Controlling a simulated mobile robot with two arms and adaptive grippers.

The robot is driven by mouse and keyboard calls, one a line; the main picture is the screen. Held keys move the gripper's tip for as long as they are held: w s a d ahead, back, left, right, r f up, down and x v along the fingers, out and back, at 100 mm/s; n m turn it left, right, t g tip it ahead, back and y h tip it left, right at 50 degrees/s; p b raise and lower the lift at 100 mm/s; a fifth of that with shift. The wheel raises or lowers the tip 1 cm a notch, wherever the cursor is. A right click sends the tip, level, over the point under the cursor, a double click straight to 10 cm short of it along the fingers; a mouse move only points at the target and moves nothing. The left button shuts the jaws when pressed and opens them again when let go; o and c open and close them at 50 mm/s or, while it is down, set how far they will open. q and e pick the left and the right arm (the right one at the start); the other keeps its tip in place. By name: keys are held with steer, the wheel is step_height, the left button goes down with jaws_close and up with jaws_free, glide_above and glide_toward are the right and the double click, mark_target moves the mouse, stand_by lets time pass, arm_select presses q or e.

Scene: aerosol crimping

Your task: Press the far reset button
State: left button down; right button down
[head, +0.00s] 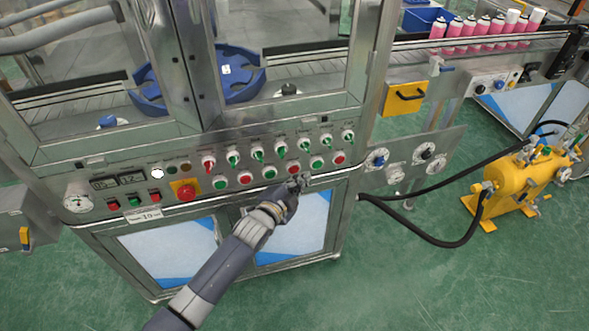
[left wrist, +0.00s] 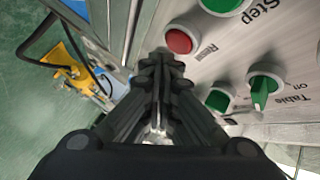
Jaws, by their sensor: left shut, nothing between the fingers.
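The machine's control panel (head: 130,195) carries a lower row of round red and green buttons. The red ones include a far-right one (head: 339,158), a middle one (head: 293,169) and a left one (head: 245,177). My left gripper (head: 297,182) is shut and empty, just below the middle red button in the head view. In the left wrist view, the fingertips (left wrist: 161,58) are beside and below a red button (left wrist: 180,41) with a partly readable label. I cannot tell whether they touch the panel. My right gripper is not in view.
Green buttons (head: 316,162) and selector knobs sit close by on the panel. A large red button (head: 187,193) on a yellow plate is at the left. A yellow tank (head: 525,185) with black hoses stands at the right. Green floor in front is open.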

arm_select(q)
steer(key=s, duration=0.1)
steer(key=s+d+p, duration=0.1)
steer(key=s, duration=0.1)
steer(key=s+p, duration=0.1)
steer(key=shift+s+d, duration=0.25)
steer(key=shift+s, duration=0.15)
steer(key=shift+f, duration=0.1)
stand_by(0.5)
steer(key=s+a+f+n+g+y, duration=0.15)
steer(key=s+a+f, duration=0.35)
steer(key=f, duration=0.5)
steer(key=s+a+f+n+g+y, duration=0.1)
steer(key=s+a+f+n+g, duration=0.15)
steer(key=s+f, duration=0.5)
steer(key=s+a+f+n+g+y, duration=0.25)
steer(key=s+a+f, duration=0.2)
steer(key=f, duration=0.65)
steer(key=s+a+f+n+g, duration=0.2)
steer(key=s+a+f, duration=0.2)
steer(key=s, duration=0.7)
steer(key=s+a+f+n+g+y, duration=0.1)
steer(key=s+a+f+n+g, duration=0.1)
steer(key=s+f, duration=0.4)
steer(key=s+a+f+n+g, duration=0.2)
steer(key=s+a+f+n, duration=0.2)
steer(key=s, duration=1.3)
steer(key=shift+a+f+y, duration=0.4)
steer(key=shift+a, duration=0.75)
